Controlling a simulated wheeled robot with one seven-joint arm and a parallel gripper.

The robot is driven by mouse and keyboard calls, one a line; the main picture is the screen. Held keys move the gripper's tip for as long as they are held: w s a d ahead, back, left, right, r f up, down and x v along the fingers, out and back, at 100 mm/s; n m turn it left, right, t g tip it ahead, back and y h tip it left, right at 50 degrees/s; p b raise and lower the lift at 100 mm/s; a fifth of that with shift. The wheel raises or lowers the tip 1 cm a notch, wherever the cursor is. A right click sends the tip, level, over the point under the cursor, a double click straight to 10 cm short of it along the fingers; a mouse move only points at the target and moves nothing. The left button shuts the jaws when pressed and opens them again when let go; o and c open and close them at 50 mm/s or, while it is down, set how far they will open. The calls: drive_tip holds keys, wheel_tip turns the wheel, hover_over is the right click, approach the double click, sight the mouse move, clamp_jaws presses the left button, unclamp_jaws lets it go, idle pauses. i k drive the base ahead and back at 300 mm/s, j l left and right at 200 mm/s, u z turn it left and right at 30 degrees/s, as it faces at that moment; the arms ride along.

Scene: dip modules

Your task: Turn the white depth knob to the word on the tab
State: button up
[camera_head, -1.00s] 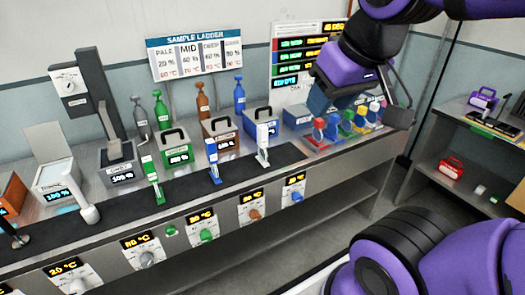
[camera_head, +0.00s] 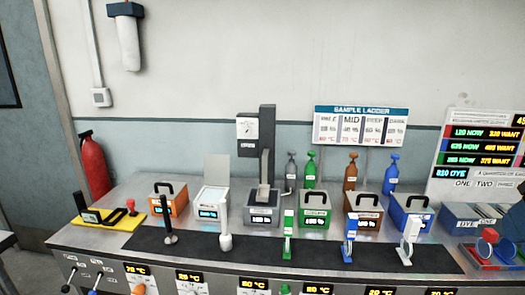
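A white dial box (camera_head: 247,128) with a dark pointer is mounted high on the left side of a dark grey tower (camera_head: 267,150) at the back of the bench. A small label (camera_head: 248,145) sits just under the dial, too small to read. I cannot tell for sure whether this dial is the depth knob, nor which tab carries the word. The tower stands behind a grey bath with a digital display (camera_head: 261,221).
Orange (camera_head: 167,203), white, green (camera_head: 316,212), brown and blue baths line the bench behind a black strip (camera_head: 190,250). Upright levers stand on the strip. Coloured bottles and a sample ladder sign (camera_head: 361,127) are behind. A yellow board (camera_head: 110,217) lies at the left end.

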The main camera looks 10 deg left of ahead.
sight(246, 131)
drive_tip(key=i+l, duration=0.45)
drive_tip(key=i, duration=0.15)
drive_tip(key=i+l, duration=0.4)
drive_tip(key=i, duration=0.15)
